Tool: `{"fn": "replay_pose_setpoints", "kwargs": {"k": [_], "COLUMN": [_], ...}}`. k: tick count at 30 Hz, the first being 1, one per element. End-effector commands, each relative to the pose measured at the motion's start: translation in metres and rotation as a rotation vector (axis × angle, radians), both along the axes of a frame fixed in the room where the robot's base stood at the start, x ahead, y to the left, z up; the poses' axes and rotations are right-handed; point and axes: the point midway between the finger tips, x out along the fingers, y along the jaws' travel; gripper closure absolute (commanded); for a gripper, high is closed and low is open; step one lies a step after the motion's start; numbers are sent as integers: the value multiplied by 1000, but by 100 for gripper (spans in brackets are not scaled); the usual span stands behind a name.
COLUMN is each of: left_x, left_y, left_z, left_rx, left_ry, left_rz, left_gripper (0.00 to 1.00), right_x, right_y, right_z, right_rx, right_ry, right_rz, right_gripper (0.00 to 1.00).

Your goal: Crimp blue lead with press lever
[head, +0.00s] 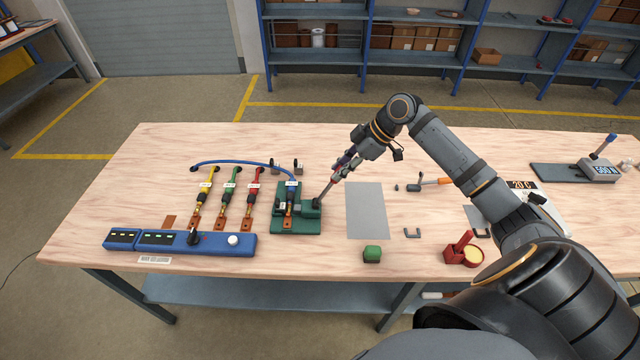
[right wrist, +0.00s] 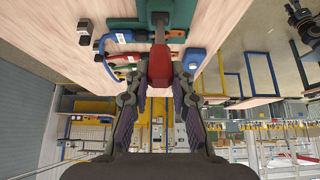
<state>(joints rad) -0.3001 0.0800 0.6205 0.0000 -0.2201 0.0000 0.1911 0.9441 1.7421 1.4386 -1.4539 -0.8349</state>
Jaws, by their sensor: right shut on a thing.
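The blue lead (head: 250,163) arcs from the left over the other leads and ends in a labelled terminal lying in the green press (head: 283,227). The press lever (head: 323,193) rises from the right side of the press and tilts up to the right. My right gripper (head: 338,173) is shut on the lever's upper end. In the right wrist view the lever's red grip (right wrist: 160,66) sits between the fingers, with the green press (right wrist: 125,22) beyond it. The exact contact of the terminal inside the press is too small to tell. My left gripper is not in view.
Yellow (head: 203,200), green (head: 228,200) and red (head: 252,200) leads lie left of the press. A blue control panel (head: 215,243) lies in front of them. A grey mat (head: 367,215) is bare to the right.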

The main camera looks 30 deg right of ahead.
Motion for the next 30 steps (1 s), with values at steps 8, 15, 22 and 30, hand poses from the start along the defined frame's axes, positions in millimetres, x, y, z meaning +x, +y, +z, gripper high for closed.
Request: {"fn": "replay_pose_setpoints", "kwargs": {"k": [8,15,22,30], "left_x": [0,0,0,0], "left_y": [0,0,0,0], "left_z": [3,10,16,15], "left_rx": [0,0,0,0], "left_ry": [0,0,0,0], "left_rz": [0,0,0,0], "left_gripper": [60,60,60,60], "right_x": [-7,-15,-20,-21], "right_y": [-12,-24,-34,-35], "right_z": [-8,-16,-23,-25], "right_rx": [-5,-3,-4,-3], "right_ry": [4,4,3,1], "right_rz": [-2,-1,-1,-1], "right_gripper": [100,100,100,100]}}
